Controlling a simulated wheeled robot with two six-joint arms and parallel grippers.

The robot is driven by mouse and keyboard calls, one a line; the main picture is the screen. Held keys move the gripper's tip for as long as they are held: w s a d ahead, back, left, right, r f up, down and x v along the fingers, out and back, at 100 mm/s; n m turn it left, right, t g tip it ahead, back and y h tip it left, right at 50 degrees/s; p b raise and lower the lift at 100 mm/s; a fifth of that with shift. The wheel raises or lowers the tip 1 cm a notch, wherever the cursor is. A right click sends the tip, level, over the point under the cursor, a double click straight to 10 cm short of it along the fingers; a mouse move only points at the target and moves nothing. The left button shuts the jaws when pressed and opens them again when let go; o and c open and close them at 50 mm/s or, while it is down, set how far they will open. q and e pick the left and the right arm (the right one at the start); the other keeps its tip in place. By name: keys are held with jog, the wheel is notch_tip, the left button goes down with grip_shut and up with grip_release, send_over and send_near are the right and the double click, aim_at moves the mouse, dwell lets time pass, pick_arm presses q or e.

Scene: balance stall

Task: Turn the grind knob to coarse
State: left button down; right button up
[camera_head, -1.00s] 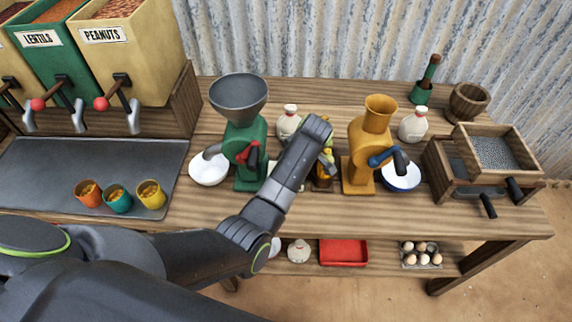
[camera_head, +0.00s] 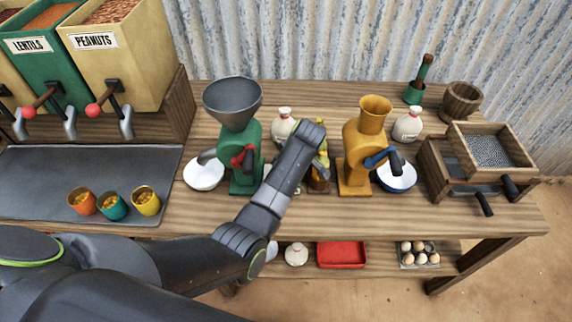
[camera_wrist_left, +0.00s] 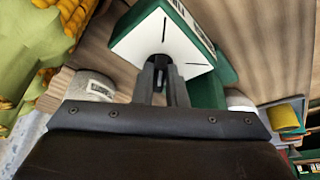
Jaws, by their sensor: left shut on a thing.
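The green grinder (camera_head: 244,150), with a grey hopper and a red-handled crank, stands on the wooden table in the head view. In the left wrist view its side carries a white dial plate (camera_wrist_left: 142,40) with black marks. A small black grind knob (camera_wrist_left: 158,60) sits in front of the plate. My left gripper (camera_wrist_left: 163,68) is shut on the knob, which its fingers partly cover. In the head view my left arm reaches over the table right of the green grinder and hides the fingers, knob and dial. My right gripper is not in view.
An orange grinder (camera_head: 358,160) with a blue crank stands right of my arm. A white bowl (camera_head: 203,174) is left of the green grinder. Three filled cups (camera_head: 113,206) stand at left.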

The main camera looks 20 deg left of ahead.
pick_arm(q)
jog(key=p, duration=0.1)
jog(key=m+p, duration=0.2)
jog(key=shift+s+a+r+t+h, duration=0.15)
jog(key=shift+s+r+t+h, duration=0.15)
jog(key=shift+t, duration=0.1)
jog(key=shift+a+f+m+p, duration=0.1)
jog(key=shift+m+p, duration=0.7)
jog(key=shift+f+m, duration=0.15)
jog(key=shift+m, duration=0.15)
jog(key=shift+t, duration=0.3)
jog(key=c, duration=1.5)
grip_release()
jog(key=shift+o, duration=0.2)
